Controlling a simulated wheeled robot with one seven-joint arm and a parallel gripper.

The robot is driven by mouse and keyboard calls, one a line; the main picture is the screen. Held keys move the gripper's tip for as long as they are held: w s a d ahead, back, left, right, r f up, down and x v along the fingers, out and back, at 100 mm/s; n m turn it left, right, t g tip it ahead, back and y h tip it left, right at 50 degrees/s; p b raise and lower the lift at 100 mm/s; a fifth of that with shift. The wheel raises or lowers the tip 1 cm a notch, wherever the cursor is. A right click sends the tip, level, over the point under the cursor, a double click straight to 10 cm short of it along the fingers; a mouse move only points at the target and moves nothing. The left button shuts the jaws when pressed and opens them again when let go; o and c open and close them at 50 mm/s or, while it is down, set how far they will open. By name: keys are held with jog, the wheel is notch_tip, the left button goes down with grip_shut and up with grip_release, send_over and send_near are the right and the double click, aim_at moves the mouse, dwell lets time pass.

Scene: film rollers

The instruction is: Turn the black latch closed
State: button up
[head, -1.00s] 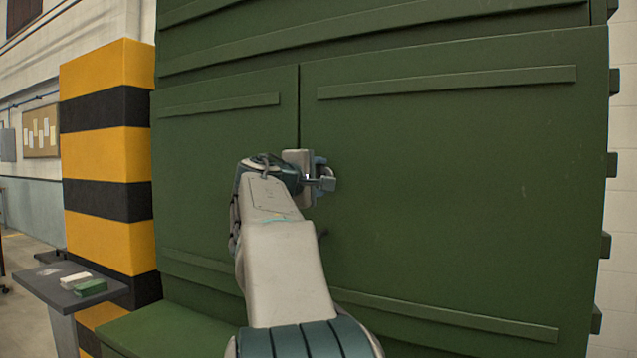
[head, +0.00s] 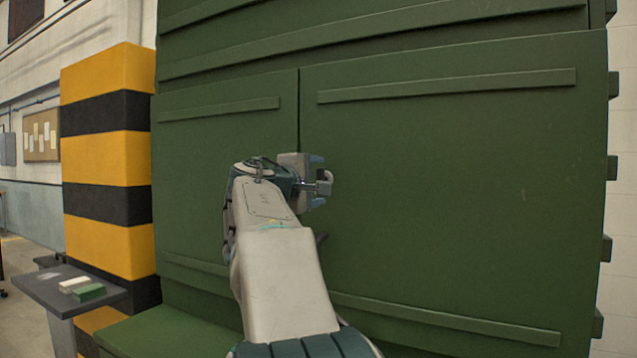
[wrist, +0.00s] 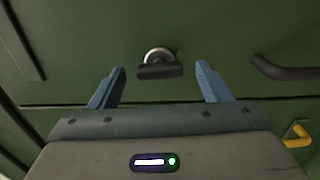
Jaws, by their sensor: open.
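The black latch (wrist: 159,71) is a short dark bar on a round silver base, mounted on the green cabinet doors (head: 450,200). In the wrist view the bar lies roughly level across the picture. My gripper (wrist: 161,69) is open, with one blue finger on each side of the latch and a visible gap on both sides. Neither finger appears to touch it. In the head view my gripper (head: 319,182) is near the seam between the doors, and my arm and gripper mostly hide the latch.
A dark curved handle (wrist: 285,69) sticks out to the right of the latch in the wrist view. A yellow piece (wrist: 297,134) shows below it. A striped pillar (head: 108,160) and a small grey table (head: 75,290) stand at the left.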

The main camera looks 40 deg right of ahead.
jog(key=v, duration=1.2)
jog(key=shift+a+b, duration=0.2)
jog(key=shift+b, duration=0.25)
jog(key=s+a+f+m+y+p, duration=0.1)
jog(key=s+a+f+y+p, duration=0.1)
jog(key=a+f+y+p, duration=0.7)
jog(key=s+a+f+y+p, duration=0.2)
jog(key=a+f+y+p, duration=0.15)
jog(key=a+f, duration=0.6)
jog(key=s+a+f+m+g+y+p, duration=0.2)
jog(key=s+a+f+m+y+p, duration=0.1)
jog(key=s+a+f, duration=0.4)
notch_tip(320, 180, down, 3)
jog(key=shift+s+a+f+y+p, duration=0.15)
jog(key=shift+s+a+y+p, duration=0.25)
jog(key=shift+s+y+p, duration=0.5)
jog(key=shift+s, duration=0.15)
